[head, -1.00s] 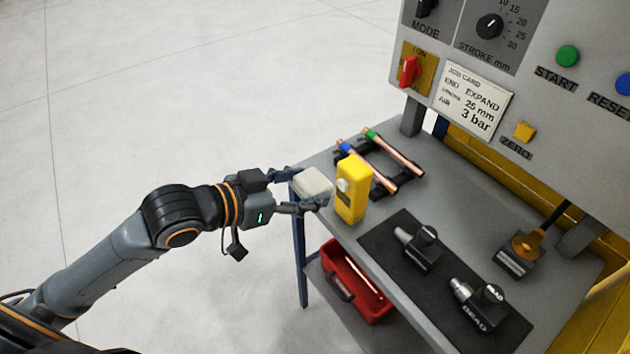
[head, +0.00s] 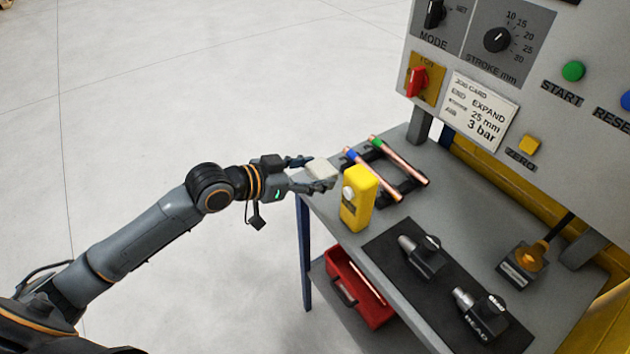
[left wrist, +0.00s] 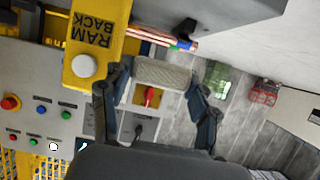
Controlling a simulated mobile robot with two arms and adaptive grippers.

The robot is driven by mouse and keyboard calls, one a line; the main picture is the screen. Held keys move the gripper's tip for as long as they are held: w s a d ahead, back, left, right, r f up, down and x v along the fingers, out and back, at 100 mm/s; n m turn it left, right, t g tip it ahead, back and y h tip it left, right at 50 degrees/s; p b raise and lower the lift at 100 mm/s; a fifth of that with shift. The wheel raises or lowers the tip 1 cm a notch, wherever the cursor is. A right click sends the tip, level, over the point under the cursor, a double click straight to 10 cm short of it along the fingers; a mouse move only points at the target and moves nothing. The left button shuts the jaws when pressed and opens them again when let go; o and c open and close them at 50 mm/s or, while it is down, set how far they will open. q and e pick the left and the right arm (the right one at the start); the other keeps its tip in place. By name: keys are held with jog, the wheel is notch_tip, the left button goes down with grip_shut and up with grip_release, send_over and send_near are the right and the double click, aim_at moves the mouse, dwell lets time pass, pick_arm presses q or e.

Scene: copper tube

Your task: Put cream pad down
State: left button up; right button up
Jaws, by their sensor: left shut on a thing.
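The cream pad (head: 321,169) is a small pale block between the fingers of my left gripper (head: 318,172), at the far left corner of the grey bench. The left gripper is shut on it. In the left wrist view the pad (left wrist: 163,74) sits between the two dark fingertips. A yellow box with a white knob (head: 357,200) stands just right of the gripper; in the left wrist view it is marked RAM BACK (left wrist: 92,45). Whether the pad touches the bench top is not clear. My right gripper is not in view.
Two copper tubes, with blue (head: 372,174) and green (head: 402,159) bands, lie on a black rack behind the yellow box. Black tool heads lie on a dark mat (head: 392,258). A red toolbox (head: 357,287) sits on the lower shelf. The control panel (head: 500,90) rises at the back.

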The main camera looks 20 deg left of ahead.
aim_at(314, 177)
pick_arm(q)
jog(key=w+f, duration=0.2)
jog(key=f, duration=0.1)
jog(key=w+a+f, duration=0.1)
jog(key=f, duration=0.1)
jog(key=shift+w, duration=0.3)
jog(key=f, duration=0.1)
jog(key=f+p, duration=0.1)
jog(key=f, duration=0.1)
jog(key=shift+w, duration=0.4)
jog(key=shift+f, duration=0.15)
jog(key=shift+f, duration=0.1)
jog(key=shift+f+b, duration=0.15)
jog(key=shift+b, duration=0.2)
jog(key=o, duration=1)
jog(key=shift+o, duration=0.2)
